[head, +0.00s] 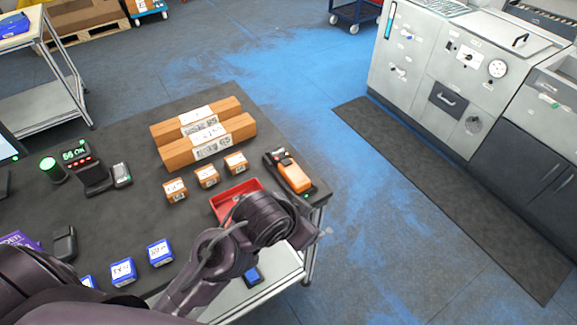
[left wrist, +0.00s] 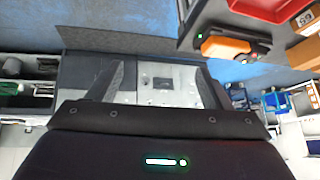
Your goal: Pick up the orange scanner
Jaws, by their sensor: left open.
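The orange scanner (head: 293,173) with a black nose lies in a dark holder at the right edge of the dark table (head: 130,215). In the left wrist view the scanner (left wrist: 222,48) is at the upper right, outside the space between my fingers. My left gripper (head: 308,233) is beside the table's right edge, nearer the camera than the scanner and apart from it. Its fingers are small and dark in the head view. In the left wrist view my left gripper (left wrist: 159,72) has its fingers wide apart with nothing between them. My right gripper is not in view.
A red tray (head: 222,207) is partly behind my left arm. Small orange boxes (head: 207,176), two long boxes (head: 210,145) and blue boxes (head: 123,271) stand on the table. A black payment terminal (head: 93,176) is at left. Open floor lies right of the table, before a grey machine (head: 455,75).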

